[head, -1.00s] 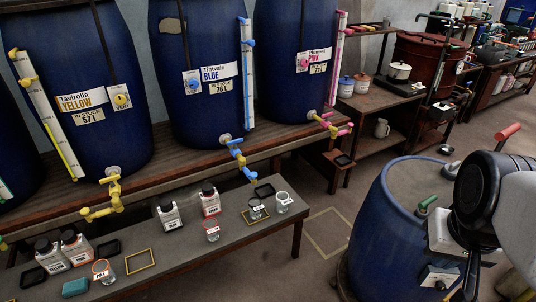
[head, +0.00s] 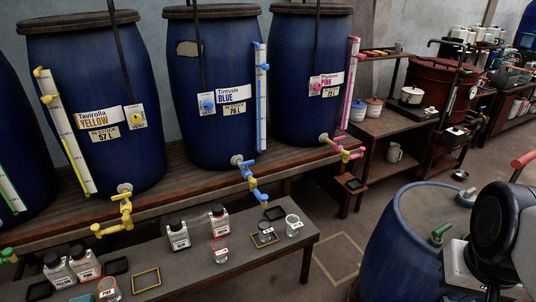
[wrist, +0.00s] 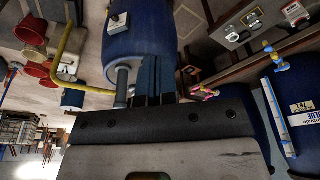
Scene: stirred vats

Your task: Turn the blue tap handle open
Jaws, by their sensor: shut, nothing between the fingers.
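The blue tap (head: 249,173) sticks out from the lower front of the vat labelled Tintvale BLUE (head: 213,95) in the head view. It has blue parts and a little yellow, and the exact angle of its handle is too small to tell. The tap also shows in the wrist view (wrist: 279,58), at the upper right beside the vat's sight tube. My gripper (wrist: 158,64) is shut and empty, its dark fingers well apart from the tap. In the head view my arm is at the far right and the fingertips cannot be made out.
A yellow tap (head: 123,211) stands to the left and a pink tap (head: 342,149) to the right. A low bench (head: 190,268) with bottles and glass jars lies in front. A blue drum (head: 390,255) stands near my arm, with open floor between it and the bench.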

